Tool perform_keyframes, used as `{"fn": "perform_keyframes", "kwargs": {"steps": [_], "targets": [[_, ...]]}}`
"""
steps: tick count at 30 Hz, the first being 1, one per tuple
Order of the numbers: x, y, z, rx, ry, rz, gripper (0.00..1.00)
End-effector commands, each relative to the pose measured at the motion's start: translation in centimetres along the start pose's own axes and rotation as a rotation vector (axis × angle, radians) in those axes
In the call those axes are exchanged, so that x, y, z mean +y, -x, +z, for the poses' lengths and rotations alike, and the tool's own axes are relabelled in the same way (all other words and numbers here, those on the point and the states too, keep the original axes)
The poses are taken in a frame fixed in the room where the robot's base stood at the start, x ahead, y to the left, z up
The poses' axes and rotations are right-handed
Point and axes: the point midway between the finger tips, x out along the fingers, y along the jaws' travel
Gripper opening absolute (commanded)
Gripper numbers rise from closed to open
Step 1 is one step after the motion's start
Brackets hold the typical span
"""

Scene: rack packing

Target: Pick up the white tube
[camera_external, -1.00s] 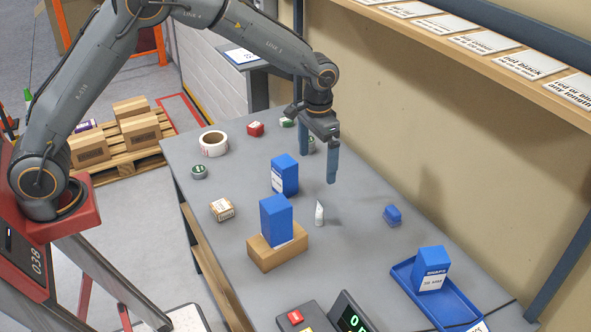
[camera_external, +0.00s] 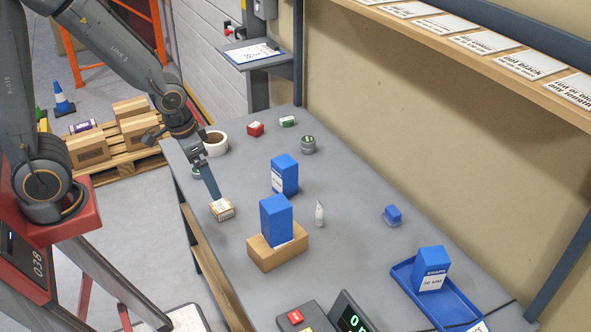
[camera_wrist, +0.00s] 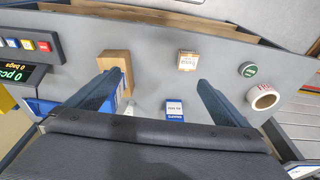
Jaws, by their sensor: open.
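The white tube (camera_external: 319,214) stands upright on the grey table (camera_external: 345,265), right of the tall blue box on a cardboard block. In the wrist view, a small whitish shape beside my left finger may be the tube (camera_wrist: 130,109), partly hidden. My gripper (camera_external: 212,185) is open and empty, at the left of the table near the small cardboard box (camera_external: 222,209), well to the left of the tube. In the wrist view, both fingers of my gripper (camera_wrist: 160,80) are spread wide with nothing held between them.
The tall blue box (camera_external: 276,220) on its cardboard block (camera_external: 263,255) and another blue box (camera_external: 285,174) stand between my gripper and the tube. A tape roll (camera_external: 215,143) is behind. A blue tray (camera_external: 410,278) is at right.

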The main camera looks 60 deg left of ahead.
Motion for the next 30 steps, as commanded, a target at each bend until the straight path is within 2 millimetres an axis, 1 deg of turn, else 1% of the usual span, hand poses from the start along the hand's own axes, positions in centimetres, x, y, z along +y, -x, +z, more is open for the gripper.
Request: {"fn": "perform_keyframes", "kwargs": {"steps": [1, 6, 10, 11, 18, 21, 28, 30], "targets": [[0.0, -1.3, 0.2, -0.013, 0.000, 0.000, 1.00], [0.0, -3.4, 1.0, -0.051, -0.001, -0.001, 1.00], [0.0, -4.6, 1.5, -0.076, -0.001, -0.001, 1.00], [-0.1, -4.8, 1.6, -0.080, -0.001, -0.001, 0.97], [-0.1, -4.8, 1.7, -0.087, -0.001, -0.001, 0.56], [-0.1, -4.8, 1.7, -0.087, -0.001, -0.001, 0.42], [-0.1, -4.8, 1.7, -0.087, 0.000, -0.001, 0.41], [0.0, -4.9, 1.4, -0.088, 0.011, -0.002, 0.41]]}}
